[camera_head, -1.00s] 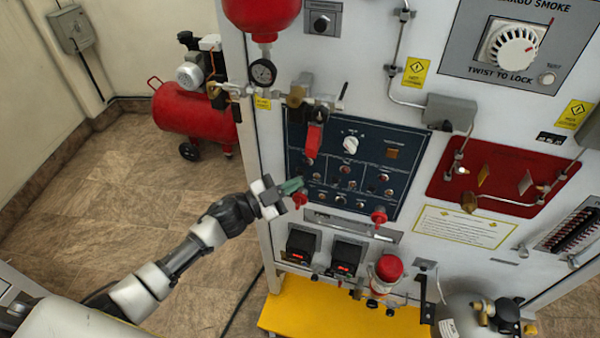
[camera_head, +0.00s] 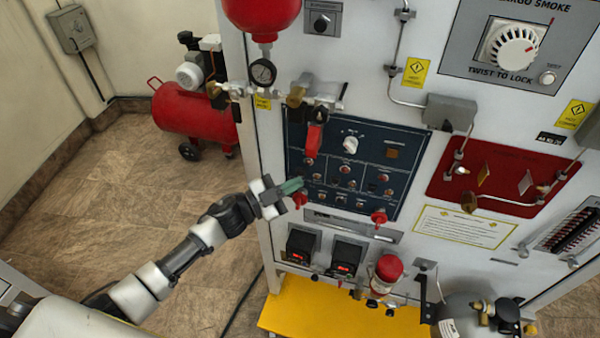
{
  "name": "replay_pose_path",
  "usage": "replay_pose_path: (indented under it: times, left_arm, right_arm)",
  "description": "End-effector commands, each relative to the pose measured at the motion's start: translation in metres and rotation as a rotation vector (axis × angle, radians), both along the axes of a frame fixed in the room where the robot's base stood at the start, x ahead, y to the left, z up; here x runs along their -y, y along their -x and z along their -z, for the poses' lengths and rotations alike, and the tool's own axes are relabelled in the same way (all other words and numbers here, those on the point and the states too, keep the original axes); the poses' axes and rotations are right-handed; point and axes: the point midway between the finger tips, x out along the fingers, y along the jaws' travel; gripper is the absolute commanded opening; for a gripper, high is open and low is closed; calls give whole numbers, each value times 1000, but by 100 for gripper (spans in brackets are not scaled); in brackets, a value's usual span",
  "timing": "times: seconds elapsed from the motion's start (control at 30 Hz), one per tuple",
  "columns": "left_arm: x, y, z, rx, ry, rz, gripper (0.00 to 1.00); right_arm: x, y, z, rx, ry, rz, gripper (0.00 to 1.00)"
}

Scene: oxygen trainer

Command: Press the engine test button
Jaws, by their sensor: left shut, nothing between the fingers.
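A dark blue control panel (camera_head: 405,150) is set in the white trainer face, with several small buttons and switches, a white rotary knob (camera_head: 350,144) and an orange-brown square (camera_head: 391,153). The labels are too small to read, so I cannot tell which button is the engine test button. My left gripper (camera_head: 298,186) is shut and empty. Its greenish fingertips are at the panel's lower left edge, close to the small controls there; I cannot tell whether they touch. The gripper covers part of that edge. My right gripper is not in view.
Red valve handles (camera_head: 300,201) and (camera_head: 379,217) stick out near the panel's lower edge, one right beside my left gripper. A red lever (camera_head: 313,138) hangs over the panel's upper left. A red compressor (camera_head: 195,115) stands on the floor behind. The floor at left is clear.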

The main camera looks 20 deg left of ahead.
Motion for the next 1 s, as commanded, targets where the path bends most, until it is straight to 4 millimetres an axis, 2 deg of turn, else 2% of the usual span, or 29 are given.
replay_pose_path:
  times: [1.0]
  left_arm:
    - [0, -10, 0, 0, 0, 0, 0]
  right_arm:
    - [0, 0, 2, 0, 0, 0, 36]
